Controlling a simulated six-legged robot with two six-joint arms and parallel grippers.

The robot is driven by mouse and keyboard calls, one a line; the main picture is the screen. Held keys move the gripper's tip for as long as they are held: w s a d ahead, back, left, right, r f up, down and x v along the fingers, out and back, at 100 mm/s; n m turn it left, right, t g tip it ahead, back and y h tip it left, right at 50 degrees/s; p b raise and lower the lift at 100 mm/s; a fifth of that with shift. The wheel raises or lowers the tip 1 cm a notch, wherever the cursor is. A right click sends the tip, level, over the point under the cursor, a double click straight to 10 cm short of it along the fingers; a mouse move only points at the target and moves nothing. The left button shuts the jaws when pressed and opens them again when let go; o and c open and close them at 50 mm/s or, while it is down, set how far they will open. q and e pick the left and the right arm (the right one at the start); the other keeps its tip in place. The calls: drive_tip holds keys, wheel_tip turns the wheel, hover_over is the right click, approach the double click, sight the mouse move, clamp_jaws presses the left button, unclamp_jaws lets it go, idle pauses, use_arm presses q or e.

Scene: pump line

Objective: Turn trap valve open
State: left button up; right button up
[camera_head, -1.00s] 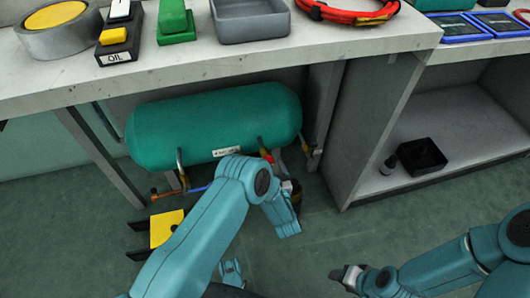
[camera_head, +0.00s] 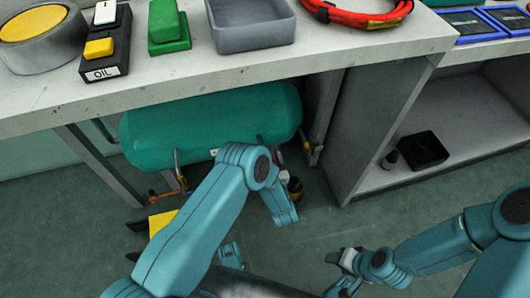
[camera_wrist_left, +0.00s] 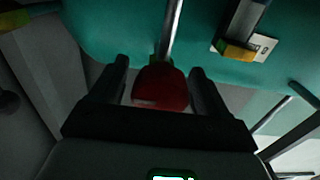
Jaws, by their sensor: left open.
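A red valve handle (camera_wrist_left: 160,88) hangs on a metal pipe below the green tank (camera_head: 205,122). In the left wrist view my left gripper (camera_wrist_left: 160,68) is open, with one dark finger on each side of the red handle. I cannot tell whether the fingers touch it. In the head view my left arm hides the red handle, and the left fingers cannot be made out. My right gripper (camera_head: 343,262) is low at the right, away from the tank; its jaw state is unclear.
The workbench (camera_head: 150,75) overhangs the tank. It carries an oil switch box (camera_head: 104,50), a grey tray (camera_head: 250,38) and a red cable (camera_head: 358,16). An orange fitting (camera_head: 153,197) is at the tank's left. A shelf unit (camera_head: 475,105) stands right. Floor between is open.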

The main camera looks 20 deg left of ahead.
use_arm(q)
drive_tip(key=shift+f, duration=0.1)
drive_tip(key=shift+c, duration=0.2)
drive_tip(key=c, duration=1)
